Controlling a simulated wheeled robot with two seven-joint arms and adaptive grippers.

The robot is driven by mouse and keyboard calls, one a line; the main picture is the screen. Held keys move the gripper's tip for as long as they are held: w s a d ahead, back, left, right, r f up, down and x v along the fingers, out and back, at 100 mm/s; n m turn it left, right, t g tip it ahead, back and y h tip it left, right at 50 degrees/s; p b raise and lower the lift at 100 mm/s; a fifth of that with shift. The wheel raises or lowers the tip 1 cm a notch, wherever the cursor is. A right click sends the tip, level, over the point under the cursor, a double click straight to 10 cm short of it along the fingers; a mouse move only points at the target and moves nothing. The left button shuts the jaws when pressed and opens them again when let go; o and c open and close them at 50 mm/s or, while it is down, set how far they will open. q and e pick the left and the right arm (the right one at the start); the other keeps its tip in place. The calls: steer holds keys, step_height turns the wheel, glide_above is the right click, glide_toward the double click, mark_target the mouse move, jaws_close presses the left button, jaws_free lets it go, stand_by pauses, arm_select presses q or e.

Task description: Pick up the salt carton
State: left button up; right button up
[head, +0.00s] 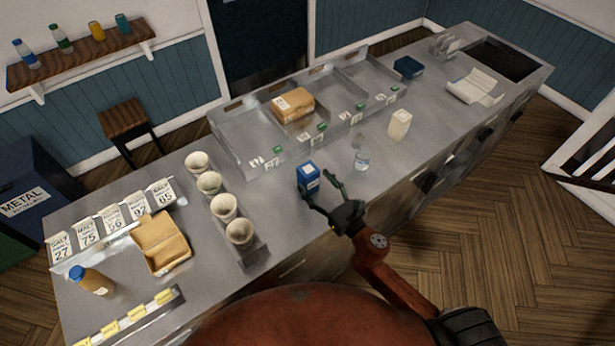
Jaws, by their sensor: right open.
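A small blue carton with a white label (308,177) stands upright on the grey counter, near its front edge; it looks like the salt carton, though its print is too small to read. My right gripper (316,187) reaches in from the lower right and is open. Its two dark green fingertips are at the carton's near and right sides. I cannot tell whether they touch it. My left gripper is not in view.
A clear bottle (361,153) and a cream carton (400,124) stand to the right. A row of pale cups (223,207) stands left. Behind is a divided metal tray (240,131) holding a brown package (293,105). Bare counter lies around the blue carton.

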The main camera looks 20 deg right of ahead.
mark_target(314, 180)
steer(key=x, duration=0.4)
steer(key=shift+w+f, duration=0.1)
steer(key=shift+w, duration=0.25)
steer(key=c, duration=0.6)
steer(key=shift+c, duration=0.8)
steer(key=c, duration=0.5)
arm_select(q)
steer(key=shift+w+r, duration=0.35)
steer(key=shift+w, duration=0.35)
arm_select(e)
steer(key=shift+c, duration=0.3)
arm_select(q)
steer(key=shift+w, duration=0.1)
steer(key=shift+p, duration=0.3)
